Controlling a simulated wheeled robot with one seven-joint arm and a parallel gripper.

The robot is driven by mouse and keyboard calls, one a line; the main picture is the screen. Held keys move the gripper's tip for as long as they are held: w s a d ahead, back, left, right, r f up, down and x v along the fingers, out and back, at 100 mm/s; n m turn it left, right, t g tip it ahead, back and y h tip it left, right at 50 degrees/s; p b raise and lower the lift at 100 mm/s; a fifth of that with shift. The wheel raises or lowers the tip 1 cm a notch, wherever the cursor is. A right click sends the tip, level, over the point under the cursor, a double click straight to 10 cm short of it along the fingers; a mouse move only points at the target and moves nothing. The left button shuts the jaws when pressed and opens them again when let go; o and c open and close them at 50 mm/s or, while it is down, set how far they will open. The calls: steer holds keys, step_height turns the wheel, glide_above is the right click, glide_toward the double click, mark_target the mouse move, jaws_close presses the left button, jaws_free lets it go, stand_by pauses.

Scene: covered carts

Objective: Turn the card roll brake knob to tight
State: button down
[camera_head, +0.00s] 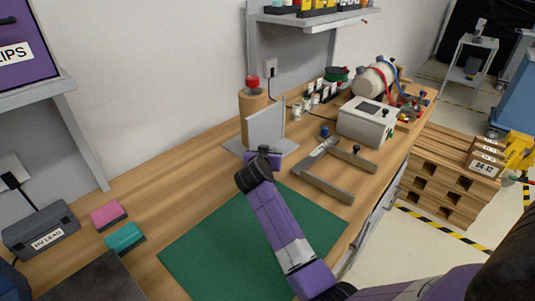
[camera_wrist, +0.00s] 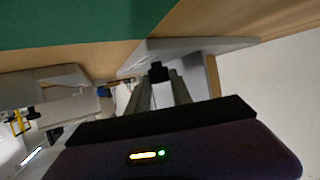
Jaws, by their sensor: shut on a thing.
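The brown card roll (camera_head: 246,103) stands upright behind a grey upright plate (camera_head: 265,128) on a flat grey base, with a red cap (camera_head: 252,82) on top. My gripper (camera_head: 263,151) is low at the front of this stand. In the wrist view my two grey fingers (camera_wrist: 159,84) close on a small black knob (camera_wrist: 157,71) near the grey base (camera_wrist: 195,44). The knob's marking and how far it is turned cannot be seen. In the head view the knob is mostly hidden by my gripper.
A green mat (camera_head: 215,235) lies in front, under my arm. A grey metal frame (camera_head: 325,178) and a white box device (camera_head: 366,122) stand to the right. Pink (camera_head: 107,214) and teal (camera_head: 124,238) blocks lie at left. The bench left of the stand is clear.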

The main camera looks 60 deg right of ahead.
steer(key=c, duration=1.1)
jaws_free()
steer(key=shift+c, duration=0.2)
steer(key=shift+r, duration=0.1)
